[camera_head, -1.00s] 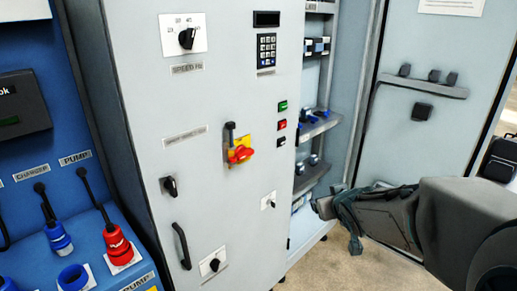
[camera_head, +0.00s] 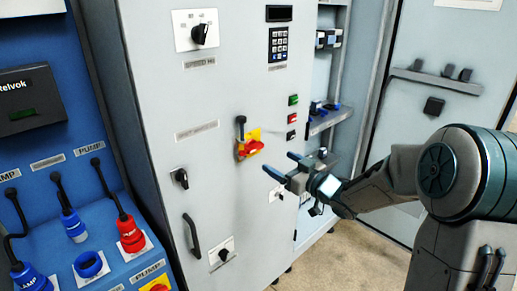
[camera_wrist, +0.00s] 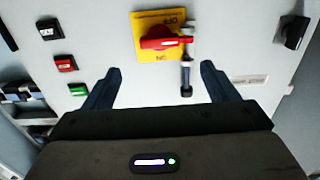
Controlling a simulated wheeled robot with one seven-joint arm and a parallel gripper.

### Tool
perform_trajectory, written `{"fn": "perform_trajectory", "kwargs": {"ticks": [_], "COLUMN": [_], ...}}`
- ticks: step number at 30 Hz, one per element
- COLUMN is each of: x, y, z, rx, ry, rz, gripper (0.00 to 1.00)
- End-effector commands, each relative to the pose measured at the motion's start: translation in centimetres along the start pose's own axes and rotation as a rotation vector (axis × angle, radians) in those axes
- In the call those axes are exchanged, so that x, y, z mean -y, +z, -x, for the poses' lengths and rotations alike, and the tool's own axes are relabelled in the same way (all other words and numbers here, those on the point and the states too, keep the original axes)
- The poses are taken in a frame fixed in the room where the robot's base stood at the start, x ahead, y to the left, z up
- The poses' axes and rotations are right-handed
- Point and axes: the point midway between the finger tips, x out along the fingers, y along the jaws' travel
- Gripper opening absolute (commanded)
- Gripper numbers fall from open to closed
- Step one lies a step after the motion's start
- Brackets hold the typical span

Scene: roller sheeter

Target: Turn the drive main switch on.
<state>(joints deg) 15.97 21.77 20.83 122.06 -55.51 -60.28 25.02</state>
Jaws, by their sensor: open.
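A rotary switch with a red handle on a yellow plate (camera_head: 248,143) is on the grey cabinet front. In the wrist view the red handle (camera_wrist: 165,43) lies crosswise on the yellow plate (camera_wrist: 148,22). A thin bar with a dark end (camera_wrist: 187,88) sits at the plate's side, and its dark end (camera_head: 240,120) is at the plate's upper left in the head view. My gripper (camera_head: 283,164) is open and empty, below and right of the switch. In the wrist view its fingertips (camera_wrist: 161,69) point toward the switch, apart from it.
Green (camera_head: 293,100), red (camera_head: 292,118) and black (camera_head: 291,135) buttons are right of the switch. A black knob (camera_head: 181,179) and a door handle (camera_head: 192,234) are lower left. An open cabinet with shelves (camera_head: 324,121) stands right.

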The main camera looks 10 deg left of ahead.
Motion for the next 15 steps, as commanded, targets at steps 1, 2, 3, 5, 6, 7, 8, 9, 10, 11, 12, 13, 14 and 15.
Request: {"fn": "perform_trajectory", "kwargs": {"ticks": [1,2,3,5,6,7,8,9,10,11,12,13,14,15], "x": [0.1,0.1,0.2,0.1,0.1,0.1,0.1,0.1,0.1,0.1,0.1,0.0,0.0,0.0], "y": [-0.2,-0.2,-0.2,-0.2,-0.2,-0.1,-0.2,-0.2,-0.1,-0.1,-0.1,-0.1,-0.1,-0.1], "z": [-1.2,-1.9,-2.8,-4.1,-4.9,-5.5,-6.1,-6.9,-7.4,-7.8,-8.4,-8.8,-9.2,-9.5], "rx": [-0.002,-0.001,-0.001,0.000,0.000,-0.001,0.000,0.000,0.000,0.000,0.001,0.001,0.000,0.000], "ry": [-0.004,-0.004,-0.004,-0.002,-0.003,-0.002,-0.001,-0.001,-0.001,0.000,0.000,0.001,0.001,0.001], "rz": [-0.001,-0.002,-0.002,-0.002,-0.001,-0.002,-0.002,-0.001,-0.001,-0.001,-0.001,-0.001,0.000,0.000], "gripper": [0.80,0.80,0.80,0.80,0.80,0.80,0.80,0.80,0.80,0.80,0.80,0.80,0.80,0.80]}}
